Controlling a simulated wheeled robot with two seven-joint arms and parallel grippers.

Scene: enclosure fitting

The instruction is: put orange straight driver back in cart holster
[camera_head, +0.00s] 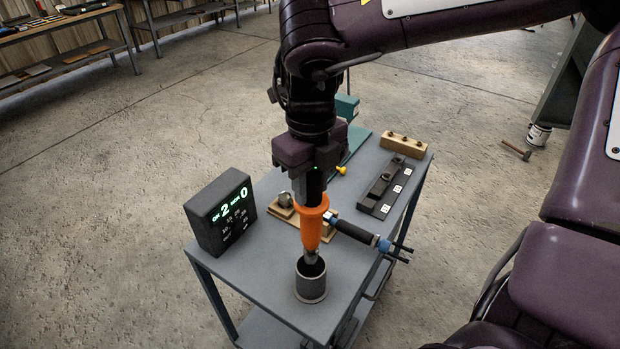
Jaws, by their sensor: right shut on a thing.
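The orange straight driver (312,232) is upright, with its grey tip pointing down. My right gripper (312,196) is shut on the top of the driver, above its orange collar. A dark grey cylindrical cup (311,284), seemingly the holster, stands at the cart's near edge. The driver's tip is at the cup's mouth in the picture; I cannot tell whether it is just above or slightly inside. The cart (262,277) has a grey top. My left gripper is not in view.
A black display box (220,214) with green digits stands on the left. A blue-and-black tool (355,232) juts over the right edge. A wooden block (403,147) and a dark labelled tray (385,188) lie at the back right. A hammer (515,150) lies on the floor.

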